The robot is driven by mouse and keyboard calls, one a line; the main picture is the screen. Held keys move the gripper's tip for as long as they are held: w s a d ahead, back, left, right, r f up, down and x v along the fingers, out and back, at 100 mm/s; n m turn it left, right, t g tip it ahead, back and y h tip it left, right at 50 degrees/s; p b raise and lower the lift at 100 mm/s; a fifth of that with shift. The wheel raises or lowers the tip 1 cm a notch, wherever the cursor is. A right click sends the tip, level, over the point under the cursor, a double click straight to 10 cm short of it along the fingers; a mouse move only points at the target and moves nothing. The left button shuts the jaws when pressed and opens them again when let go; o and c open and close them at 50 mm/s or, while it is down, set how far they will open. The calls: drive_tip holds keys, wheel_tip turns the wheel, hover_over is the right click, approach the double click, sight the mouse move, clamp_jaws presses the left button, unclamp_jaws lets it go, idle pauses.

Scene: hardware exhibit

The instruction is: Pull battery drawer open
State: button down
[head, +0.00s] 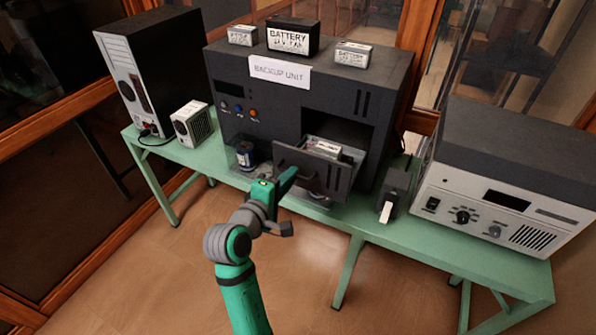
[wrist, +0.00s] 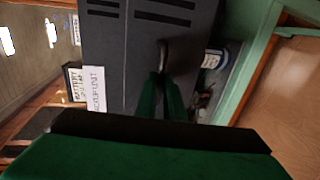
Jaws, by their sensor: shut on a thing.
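The battery drawer (head: 340,178) is a dark grey box in the lower right of the backup unit (head: 290,100). It stands pulled out from its opening, and a small white-labelled battery (head: 325,147) shows inside it. Its front has a bar handle (wrist: 164,55), upright in the wrist view. My gripper (head: 291,174) is at the left part of the drawer front and is shut on the handle. In the wrist view its green fingers (wrist: 160,85) meet at the handle. The fingertips' exact contact is partly hidden.
A blue-labelled can (head: 245,154) stands left of the drawer. A small black device (head: 393,192) and a large grey-white instrument (head: 500,185) stand to the right on the green bench (head: 455,245). A computer tower (head: 150,70) is at left. The floor in front is clear.

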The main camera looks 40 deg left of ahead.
drive_tip(key=shift+s, duration=0.1)
drive_tip(key=c, duration=1.9)
unclamp_jaws()
drive_tip(key=v, duration=1)
drive_tip(key=shift+s, duration=0.15)
drive_tip(key=shift+s, duration=0.3)
drive_tip(key=shift+w+d, duration=0.15)
